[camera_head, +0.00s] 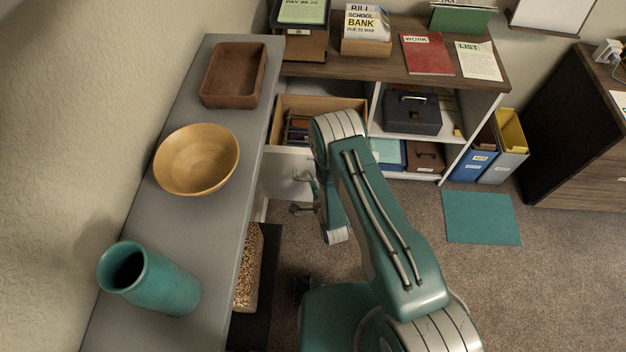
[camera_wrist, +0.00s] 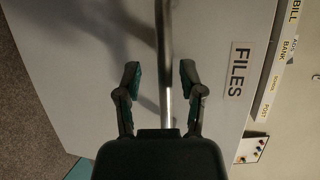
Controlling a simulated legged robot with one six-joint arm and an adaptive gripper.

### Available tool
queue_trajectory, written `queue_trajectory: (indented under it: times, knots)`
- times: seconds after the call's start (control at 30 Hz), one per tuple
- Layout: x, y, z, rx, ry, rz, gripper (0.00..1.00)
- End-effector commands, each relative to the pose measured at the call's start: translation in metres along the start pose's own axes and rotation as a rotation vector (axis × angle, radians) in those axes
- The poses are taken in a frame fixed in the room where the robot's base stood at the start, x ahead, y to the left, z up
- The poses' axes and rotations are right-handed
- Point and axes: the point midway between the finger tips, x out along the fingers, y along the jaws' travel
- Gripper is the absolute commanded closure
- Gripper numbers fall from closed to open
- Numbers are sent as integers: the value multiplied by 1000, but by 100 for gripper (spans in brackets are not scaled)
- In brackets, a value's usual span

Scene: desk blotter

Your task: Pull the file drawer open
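The file drawer (camera_head: 285,165) is pulled partly out of the cabinet in the head view, with folders visible inside. Its pale front (camera_wrist: 90,60) fills much of the wrist view and carries a "FILES" label (camera_wrist: 238,72). A metal bar handle (camera_wrist: 164,50) runs between the two fingers of my gripper (camera_wrist: 160,82). The fingers are spread, with a visible gap on each side of the bar. In the head view my gripper (camera_head: 303,194) is at the drawer front, partly hidden by my arm.
A grey counter (camera_head: 220,250) on the left holds a brown tray (camera_head: 233,75), a wooden bowl (camera_head: 197,160) and a teal vase (camera_head: 150,280). Shelves with a black box (camera_head: 411,113) stand right of the drawer. The carpet (camera_head: 540,270) at right is mostly clear, with a teal mat (camera_head: 481,217).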

Motion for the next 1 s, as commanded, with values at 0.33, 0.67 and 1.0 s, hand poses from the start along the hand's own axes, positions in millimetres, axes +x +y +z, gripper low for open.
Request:
queue_trajectory:
  times: [0.33,0.67,1.0]
  knots:
    - [-12,-1,0,0,0,-3,49]
    - [-80,1,0,0,0,1,49]
    - [-118,1,0,-1,0,-1,49]
